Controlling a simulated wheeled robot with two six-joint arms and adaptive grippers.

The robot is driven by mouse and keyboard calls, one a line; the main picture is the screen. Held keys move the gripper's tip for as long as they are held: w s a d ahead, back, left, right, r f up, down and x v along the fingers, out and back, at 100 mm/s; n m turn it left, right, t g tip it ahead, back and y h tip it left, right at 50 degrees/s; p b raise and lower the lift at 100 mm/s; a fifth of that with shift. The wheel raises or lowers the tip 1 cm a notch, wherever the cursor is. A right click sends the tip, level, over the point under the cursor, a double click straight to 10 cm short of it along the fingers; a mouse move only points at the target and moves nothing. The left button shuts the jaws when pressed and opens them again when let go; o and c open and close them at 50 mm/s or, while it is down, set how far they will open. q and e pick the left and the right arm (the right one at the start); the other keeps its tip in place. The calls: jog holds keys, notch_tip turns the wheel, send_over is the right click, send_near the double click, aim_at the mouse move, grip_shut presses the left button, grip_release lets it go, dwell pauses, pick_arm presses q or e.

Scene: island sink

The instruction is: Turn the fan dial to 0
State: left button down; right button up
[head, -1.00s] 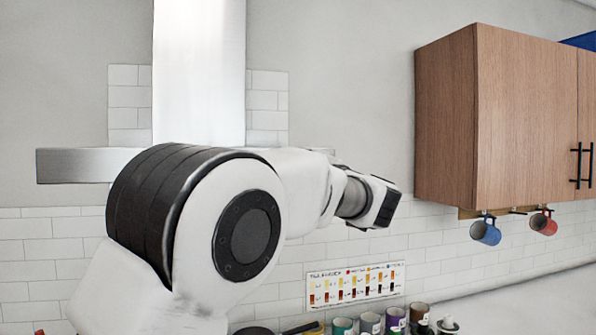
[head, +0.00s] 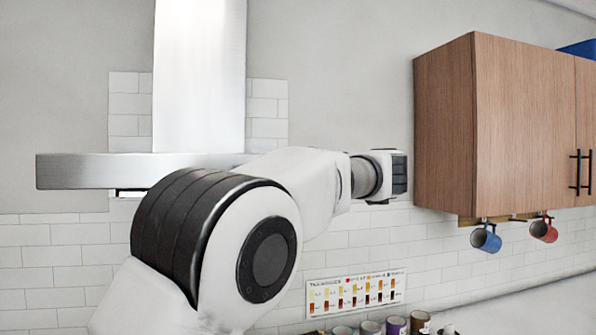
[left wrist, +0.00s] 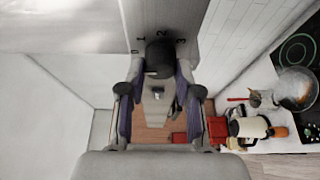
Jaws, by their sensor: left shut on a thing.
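The fan dial (left wrist: 159,55) is a dark round knob on the grey underside of the range hood, with the numbers 0, 1, 2 and 3 around it in the left wrist view. The 0 is at its left and the 3 at its right. I cannot tell which number it points to. My left gripper (left wrist: 158,72) has its two purple-padded fingers on either side of the dial and is shut on it. In the head view the steel range hood (head: 95,171) shows, but my arm hides the gripper and the dial. My right gripper is not in view.
A wooden wall cabinet (head: 525,125) stands right of my arm, with a blue mug (head: 486,238) and a red mug (head: 543,230) hanging below. Several jars stand below a wall chart (head: 356,291). A stove with a pan (left wrist: 296,88) lies far below.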

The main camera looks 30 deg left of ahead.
pick_arm(q)
jog(key=shift+r, duration=0.35)
jog(key=c, duration=0.9)
grip_release()
jog(key=shift+o, duration=0.6)
jog(key=shift+w+a+f, duration=0.1)
jog(key=shift+w+f, duration=0.2)
jog(key=v, duration=1.2)
jog(key=shift+a, duration=0.1)
